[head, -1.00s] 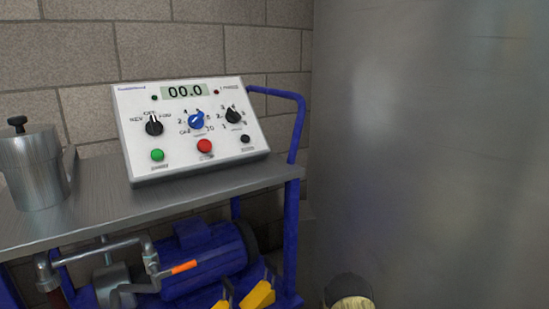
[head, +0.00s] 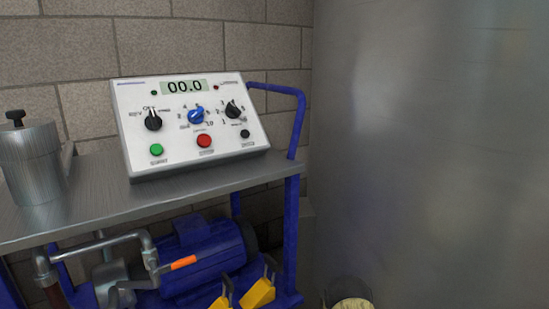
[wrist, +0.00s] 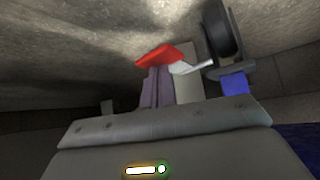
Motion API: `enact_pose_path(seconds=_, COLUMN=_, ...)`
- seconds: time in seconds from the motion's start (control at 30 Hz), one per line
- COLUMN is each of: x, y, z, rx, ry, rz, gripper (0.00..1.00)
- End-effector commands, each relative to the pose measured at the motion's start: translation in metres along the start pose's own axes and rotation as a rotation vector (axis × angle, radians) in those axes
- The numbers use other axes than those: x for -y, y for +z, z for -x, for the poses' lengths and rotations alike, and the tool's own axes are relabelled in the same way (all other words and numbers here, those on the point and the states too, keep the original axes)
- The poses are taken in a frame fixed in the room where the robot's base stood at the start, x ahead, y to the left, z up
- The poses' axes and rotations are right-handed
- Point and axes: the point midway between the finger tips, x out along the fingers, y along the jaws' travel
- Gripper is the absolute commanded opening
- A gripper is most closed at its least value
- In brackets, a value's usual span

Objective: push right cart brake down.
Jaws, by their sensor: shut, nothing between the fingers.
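The cart has a blue frame (head: 291,225) and a metal top (head: 110,203) in the head view. In the wrist view, a red brake pedal (wrist: 160,54) joins by a pale metal arm to a dark caster wheel (wrist: 222,28) under a blue cart part (wrist: 235,84). My gripper (wrist: 170,76) is shut and empty, its fingertips right at the red pedal. I cannot tell whether they touch it. The brake and my gripper cannot be made out in the head view.
A control box (head: 190,125) and a metal pot (head: 33,165) stand on the cart top. A blue pump motor (head: 205,258) and yellow parts (head: 258,294) are below. A large metal wall (head: 430,150) rises on the right. A dark round thing with a pale face (head: 352,302) shows low down.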

Motion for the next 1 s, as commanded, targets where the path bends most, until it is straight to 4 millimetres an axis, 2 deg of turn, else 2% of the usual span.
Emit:
enact_pose_path(seconds=0.37, x=0.0, y=0.002, z=-0.002, rx=0.0, ry=0.0, rz=0.0, gripper=0.0)
enact_pose_path(seconds=1.0, x=0.0, y=-0.027, z=0.029, rx=0.0, ry=0.0, rz=0.0, gripper=0.0)
